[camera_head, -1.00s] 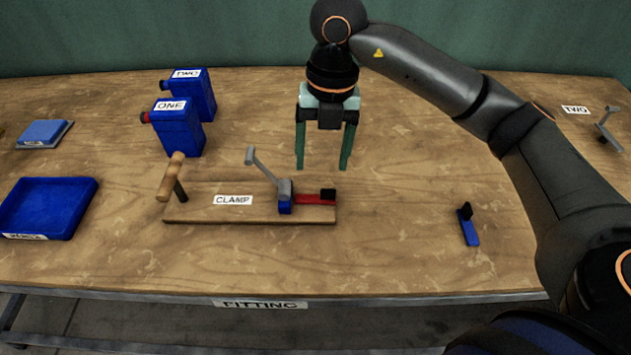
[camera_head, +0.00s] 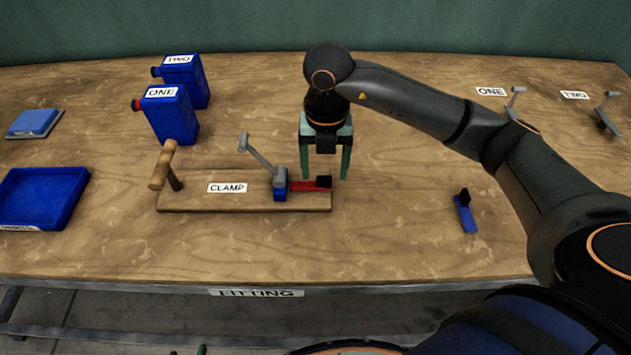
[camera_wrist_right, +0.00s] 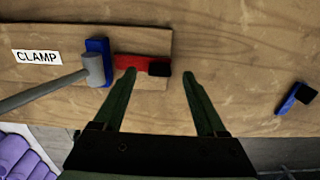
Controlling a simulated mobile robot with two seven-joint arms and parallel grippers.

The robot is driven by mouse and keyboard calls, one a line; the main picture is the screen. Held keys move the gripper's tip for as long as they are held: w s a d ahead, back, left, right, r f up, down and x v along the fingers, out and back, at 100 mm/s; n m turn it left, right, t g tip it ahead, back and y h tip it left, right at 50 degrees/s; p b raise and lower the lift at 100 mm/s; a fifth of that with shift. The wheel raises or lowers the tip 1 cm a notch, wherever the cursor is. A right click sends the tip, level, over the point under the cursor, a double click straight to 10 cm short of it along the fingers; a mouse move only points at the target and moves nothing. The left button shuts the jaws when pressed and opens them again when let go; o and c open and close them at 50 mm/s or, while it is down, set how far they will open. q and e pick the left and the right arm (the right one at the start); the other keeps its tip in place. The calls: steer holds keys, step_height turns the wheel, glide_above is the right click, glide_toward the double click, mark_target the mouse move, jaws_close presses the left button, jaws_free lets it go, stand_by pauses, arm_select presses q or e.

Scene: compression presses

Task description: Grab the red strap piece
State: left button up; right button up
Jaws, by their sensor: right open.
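The red strap piece (camera_head: 303,187) lies on the right end of the wooden clamp board (camera_head: 230,206). Its left end meets the blue block under the grey clamp lever (camera_head: 260,156), and a black block (camera_head: 323,182) sits on its right end. My right gripper (camera_head: 325,174) is open, pointing down just behind and above that end. In the right wrist view, the red strap (camera_wrist_right: 130,62) and black block (camera_wrist_right: 160,69) show beyond the open fingers (camera_wrist_right: 160,74), the black block between the tip lines. No grip on it shows. Only a small green tip, likely my left gripper (camera_head: 201,350), shows at the bottom edge.
A blue strap piece with a black end (camera_head: 465,214) lies to the right. Blue containers ONE (camera_head: 172,118) and TWO (camera_head: 187,80) stand at the back left. A blue tray (camera_head: 75,190) is at left.

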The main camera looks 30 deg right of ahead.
step_height(320, 180, down, 2)
steer(key=shift+f, duration=0.1)
jaws_close()
stand_by(0.6)
